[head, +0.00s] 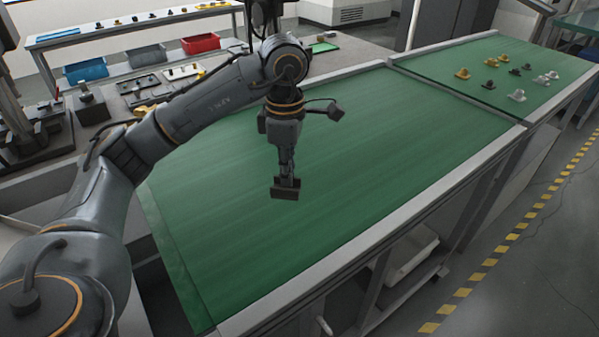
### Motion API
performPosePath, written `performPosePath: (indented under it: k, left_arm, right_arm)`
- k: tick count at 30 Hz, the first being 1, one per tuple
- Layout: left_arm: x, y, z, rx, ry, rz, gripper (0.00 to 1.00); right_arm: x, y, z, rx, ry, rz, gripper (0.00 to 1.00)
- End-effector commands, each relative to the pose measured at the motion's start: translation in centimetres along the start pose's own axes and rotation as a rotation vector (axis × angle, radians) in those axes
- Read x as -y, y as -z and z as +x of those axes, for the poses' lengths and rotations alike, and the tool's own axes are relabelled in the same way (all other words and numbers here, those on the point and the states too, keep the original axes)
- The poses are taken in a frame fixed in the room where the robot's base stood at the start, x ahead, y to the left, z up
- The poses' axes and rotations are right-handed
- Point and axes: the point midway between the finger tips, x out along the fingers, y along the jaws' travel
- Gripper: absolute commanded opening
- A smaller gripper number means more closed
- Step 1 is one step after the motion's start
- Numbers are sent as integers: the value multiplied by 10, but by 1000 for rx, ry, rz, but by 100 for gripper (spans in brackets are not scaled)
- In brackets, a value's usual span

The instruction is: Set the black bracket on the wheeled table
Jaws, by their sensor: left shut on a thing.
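My left gripper (288,181) points down over the near green-topped table (400,150). It is shut on the black bracket (285,193), a small dark block at its fingertips. The fingers hide part of the bracket. The bracket appears to be above the green surface, but I cannot tell the exact gap. I see no wheels under this table, so I cannot tell whether it is the wheeled table. My right gripper is not in view.
A second green-topped section (460,55) at the upper right bears several small yellow, dark and pale parts. A blue bin (86,71) and a red bin (200,43) are at the upper left. A white tub (408,255) sits below the table. The near green surface is clear.

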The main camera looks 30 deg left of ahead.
Motion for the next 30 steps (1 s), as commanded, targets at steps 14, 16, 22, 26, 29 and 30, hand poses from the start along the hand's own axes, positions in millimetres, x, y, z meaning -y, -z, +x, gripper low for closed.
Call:
performPosePath:
  k: [14,16,22,26,29,30]
  left_arm:
    - [-70,7,62,1,0,3,0]
    - [-74,7,66,1,1,3,0]
    - [-76,8,91,-2,3,3,0]
    - [-77,8,101,0,0,4,0]
    - [-77,8,102,0,-1,4,0]
    - [-77,8,102,0,-1,4,0]
  right_arm:
    - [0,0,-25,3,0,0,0]
    - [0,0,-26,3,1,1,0]
    - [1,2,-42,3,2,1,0]
    - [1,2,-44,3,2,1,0]
    - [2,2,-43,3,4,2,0]
    - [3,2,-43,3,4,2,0]
